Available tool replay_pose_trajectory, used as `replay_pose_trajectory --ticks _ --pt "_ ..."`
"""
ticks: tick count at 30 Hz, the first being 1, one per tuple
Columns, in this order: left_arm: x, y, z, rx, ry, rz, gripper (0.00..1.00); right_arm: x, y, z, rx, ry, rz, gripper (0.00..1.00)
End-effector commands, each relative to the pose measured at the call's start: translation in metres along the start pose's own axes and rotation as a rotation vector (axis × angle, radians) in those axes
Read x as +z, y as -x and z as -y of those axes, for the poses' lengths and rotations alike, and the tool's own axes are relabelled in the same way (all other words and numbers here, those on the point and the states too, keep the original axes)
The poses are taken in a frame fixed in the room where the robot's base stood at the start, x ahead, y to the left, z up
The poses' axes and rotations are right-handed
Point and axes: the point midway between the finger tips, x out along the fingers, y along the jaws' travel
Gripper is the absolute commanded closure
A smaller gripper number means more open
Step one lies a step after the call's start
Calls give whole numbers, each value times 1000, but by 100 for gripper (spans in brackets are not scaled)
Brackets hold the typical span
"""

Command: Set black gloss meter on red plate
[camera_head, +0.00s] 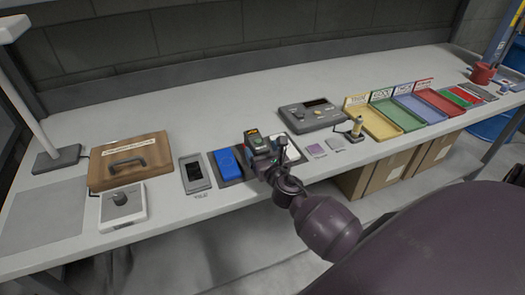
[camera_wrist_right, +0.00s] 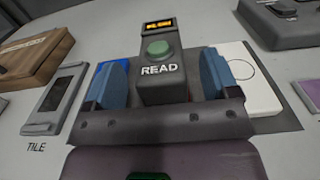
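The black gloss meter (camera_wrist_right: 163,88) is a dark box with a small lit display, a green button and the word READ. It also shows in the head view (camera_head: 256,143) on the bench. My right gripper (camera_wrist_right: 164,75) has its blue fingers on both sides of the meter, with visible gaps, so it is open around it. The right gripper (camera_head: 268,158) partly hides the meter in the head view. A small flat red plate (camera_head: 464,95) lies at the far right of the bench, among green and grey plates. My left gripper is not in view.
A blue block (camera_head: 228,161) and a grey tile holder (camera_head: 195,173) are left of the meter. A white card (camera_wrist_right: 246,80) is right of it. A grey console (camera_head: 312,115) and coloured trays (camera_head: 376,122) stand farther right. A wooden case (camera_head: 130,160) is at left.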

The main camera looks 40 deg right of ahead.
Motion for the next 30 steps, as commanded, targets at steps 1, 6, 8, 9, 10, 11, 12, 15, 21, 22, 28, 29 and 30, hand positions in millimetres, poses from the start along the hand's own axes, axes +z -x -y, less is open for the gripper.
replay_pose_trajectory --ticks 1,6,8,9,10,11,12,15,21,22,28,29,30 --pt "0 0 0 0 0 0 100 0 0 0 0 0 -1 19" --pt "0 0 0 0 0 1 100 -2 1 0 -1 0 -4 19" --pt "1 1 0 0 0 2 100 -2 3 0 -1 0 -4 19" --pt "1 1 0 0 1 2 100 -2 6 1 -1 0 -5 19" --pt "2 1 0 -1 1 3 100 -3 8 1 -1 1 -5 19" --pt "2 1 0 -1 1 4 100 -3 11 1 -1 1 -5 19" --pt "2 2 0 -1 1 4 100 -2 16 1 -1 0 -4 19" --pt "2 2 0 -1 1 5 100 -2 32 1 -1 -1 -4 19" --pt "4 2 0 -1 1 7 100 -2 68 0 -1 0 -4 19" --pt "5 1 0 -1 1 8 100 -2 73 1 -1 0 -4 19" --pt "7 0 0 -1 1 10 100 -2 98 0 -1 -1 -3 19" --pt "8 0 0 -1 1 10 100 -2 100 0 -1 -1 -3 19" --pt "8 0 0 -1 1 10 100 -1 103 0 0 -1 -2 19"
